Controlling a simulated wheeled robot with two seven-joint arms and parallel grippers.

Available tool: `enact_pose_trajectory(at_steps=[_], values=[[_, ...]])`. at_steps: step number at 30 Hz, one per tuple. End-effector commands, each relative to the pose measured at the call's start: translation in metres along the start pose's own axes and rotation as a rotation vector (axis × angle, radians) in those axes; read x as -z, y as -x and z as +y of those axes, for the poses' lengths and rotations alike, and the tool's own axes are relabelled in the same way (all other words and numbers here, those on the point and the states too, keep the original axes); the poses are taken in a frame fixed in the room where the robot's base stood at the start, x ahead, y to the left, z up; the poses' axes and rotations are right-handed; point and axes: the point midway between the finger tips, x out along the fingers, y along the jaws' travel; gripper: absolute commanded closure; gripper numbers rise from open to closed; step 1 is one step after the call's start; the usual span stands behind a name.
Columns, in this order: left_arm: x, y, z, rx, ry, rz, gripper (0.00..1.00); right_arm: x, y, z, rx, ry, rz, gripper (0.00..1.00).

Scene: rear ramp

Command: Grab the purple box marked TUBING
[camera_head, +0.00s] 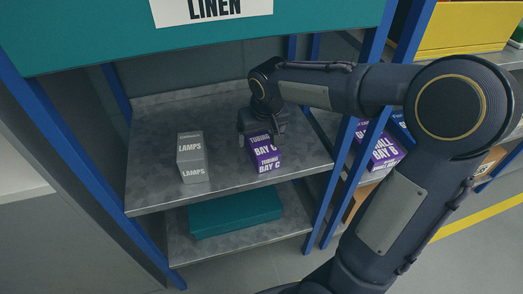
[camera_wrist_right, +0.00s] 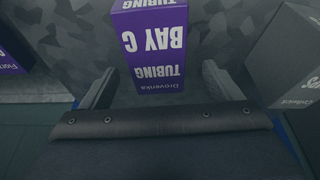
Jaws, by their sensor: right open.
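The purple box marked TUBING and BAY C (camera_head: 266,160) stands on the grey metal shelf, right of its middle. My right gripper (camera_head: 262,133) is above and behind it in the head view, partly covering its top. In the right wrist view the purple box (camera_wrist_right: 152,40) lies ahead, its near end at the mouth of the two fingers. My right gripper (camera_wrist_right: 165,88) is open, one finger on either side of that near end. I see no clear contact between fingers and box. My left gripper is not in view.
A grey LAMPS box (camera_head: 191,160) stands left on the same shelf (camera_head: 150,192). A teal box (camera_head: 235,214) is on the shelf below, and a teal LINEN bin (camera_head: 90,35) hangs above. Blue posts flank the shelf. Purple BAY B boxes (camera_head: 386,152) sit right.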

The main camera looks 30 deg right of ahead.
Motion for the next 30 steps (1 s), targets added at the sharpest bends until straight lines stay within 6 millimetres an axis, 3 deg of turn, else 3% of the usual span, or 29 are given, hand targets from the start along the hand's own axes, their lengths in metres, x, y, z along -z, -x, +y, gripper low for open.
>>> enact_pose_trajectory(at_steps=[9,19,30], values=[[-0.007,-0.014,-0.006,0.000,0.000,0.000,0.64,-0.009,-0.046,0.004,-0.001,0.001,-0.003,0.15],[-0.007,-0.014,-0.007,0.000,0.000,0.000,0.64,-0.008,-0.050,0.004,0.001,0.000,0.001,0.17],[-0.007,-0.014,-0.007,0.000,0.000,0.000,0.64,-0.008,-0.050,0.004,0.001,0.001,0.001,0.65]])
